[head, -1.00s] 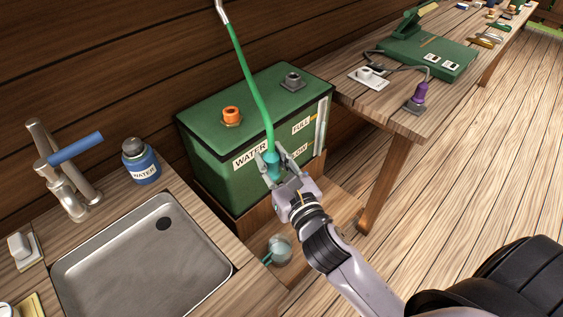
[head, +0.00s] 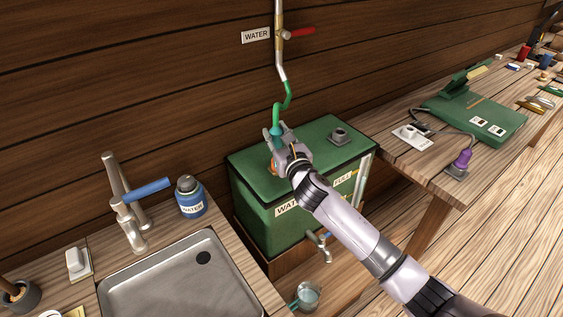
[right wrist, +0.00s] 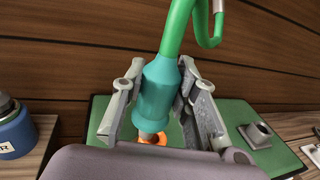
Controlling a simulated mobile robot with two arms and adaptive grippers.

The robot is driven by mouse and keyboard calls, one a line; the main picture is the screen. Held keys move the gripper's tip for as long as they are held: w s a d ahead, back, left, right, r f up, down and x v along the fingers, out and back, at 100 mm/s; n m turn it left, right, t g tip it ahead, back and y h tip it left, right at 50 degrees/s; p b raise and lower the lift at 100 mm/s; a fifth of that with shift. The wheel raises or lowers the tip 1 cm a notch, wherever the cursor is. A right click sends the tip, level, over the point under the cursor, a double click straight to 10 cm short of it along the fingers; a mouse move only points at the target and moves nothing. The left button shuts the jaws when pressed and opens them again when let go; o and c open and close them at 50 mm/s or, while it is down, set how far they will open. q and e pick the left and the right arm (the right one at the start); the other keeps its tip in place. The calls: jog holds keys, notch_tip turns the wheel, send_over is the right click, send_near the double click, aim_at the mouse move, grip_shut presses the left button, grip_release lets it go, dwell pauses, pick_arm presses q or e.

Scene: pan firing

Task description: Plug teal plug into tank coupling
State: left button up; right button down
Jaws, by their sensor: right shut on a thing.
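The teal plug (head: 276,131) is on the end of a green hose (head: 284,103) from the wall pipe. My right gripper (head: 280,142) is shut on it, over the tank lid. In the right wrist view the plug (right wrist: 158,92) stands nearly upright between the fingers, its narrow tip pointing down at the orange coupling (right wrist: 160,138). The tip overlaps the coupling in this view; I cannot tell whether it is above it or in it. The green water tank (head: 252,205) stands beside the sink counter. In the head view my gripper mostly hides the orange coupling. My left gripper is not in view.
A grey fitting (head: 340,137) sits on the lid's right side. A red-handled valve (head: 298,33) is on the wall pipe above. A blue water bottle (head: 190,197) and a faucet (head: 125,205) stand to the left, by the sink (head: 185,280).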

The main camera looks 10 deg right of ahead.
aim_at(278, 135)
jog(key=w+r, duration=0.1)
jog(key=w+d+r, duration=0.1)
jog(key=w+r, duration=0.1)
jog(key=shift+w+d, duration=0.2)
jog(key=shift+p, duration=0.35)
notch_tip(278, 135, down, 6)
jog(key=b, duration=0.4)
jog(key=shift+r, duration=0.1)
jog(key=shift+s+p, duration=0.1)
jog(key=shift+p, duration=0.3)
dwell(1.6)
jog(key=shift+f+b, duration=1.7)
jog(key=shift+f, duration=0.4)
jog(key=c, duration=1.2)
grip_release()
